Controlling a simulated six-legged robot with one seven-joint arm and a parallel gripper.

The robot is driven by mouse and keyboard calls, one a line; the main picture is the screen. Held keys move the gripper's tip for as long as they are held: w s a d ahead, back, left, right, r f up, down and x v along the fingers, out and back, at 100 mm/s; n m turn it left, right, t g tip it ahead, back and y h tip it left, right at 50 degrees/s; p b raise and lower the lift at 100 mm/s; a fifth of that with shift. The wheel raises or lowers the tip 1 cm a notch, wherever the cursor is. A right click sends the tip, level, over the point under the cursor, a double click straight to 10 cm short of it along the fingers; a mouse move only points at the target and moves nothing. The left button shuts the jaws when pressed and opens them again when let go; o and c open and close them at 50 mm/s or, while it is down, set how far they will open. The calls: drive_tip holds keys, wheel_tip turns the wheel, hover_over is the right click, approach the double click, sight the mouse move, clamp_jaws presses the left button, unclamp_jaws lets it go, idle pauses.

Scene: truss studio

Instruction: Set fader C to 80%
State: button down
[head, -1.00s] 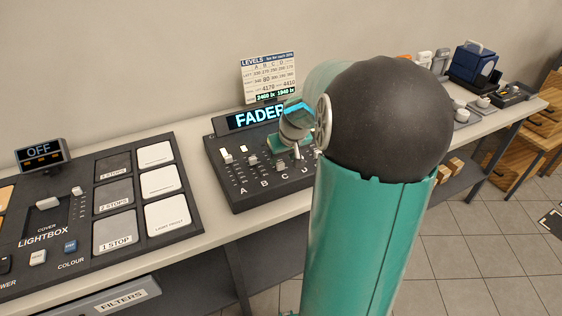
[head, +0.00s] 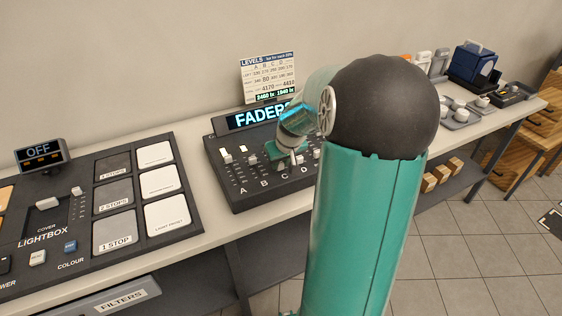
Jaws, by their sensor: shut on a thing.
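The fader box (head: 222,185) stands on the bench in the head view, with slots lettered A to D along its front and a lit display (head: 258,115) reading "FADERS", partly covered by my arm. My gripper (head: 289,161) is down over the box just behind the letter C, shut on fader C's cap. The gripper hides the cap and most of its slot, so its setting cannot be read. A white cap to the right is partly visible beside my arm.
A levels card (head: 268,72) stands behind the box; its small figures are hard to read. A lightbox panel (head: 100,200) with an "OFF" display lies to the left. Cups, trays and a blue box (head: 472,62) stand farther right.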

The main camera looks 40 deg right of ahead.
drive_tip(key=w, duration=0.2)
drive_tip(key=w+d, duration=0.1)
drive_tip(key=w, duration=0.1)
drive_tip(key=w+d, duration=0.1)
drive_tip(key=w, duration=0.2)
drive_tip(key=c, duration=1.2)
unclamp_jaws()
drive_tip(key=shift+c, duration=0.2)
drive_tip(key=shift+s+r, duration=0.1)
drive_tip(key=shift+r, duration=0.05)
drive_tip(key=v, duration=1.3)
drive_tip(key=shift+s+r, duration=0.15)
drive_tip(key=shift+r, duration=0.1)
drive_tip(key=shift+a, duration=0.1)
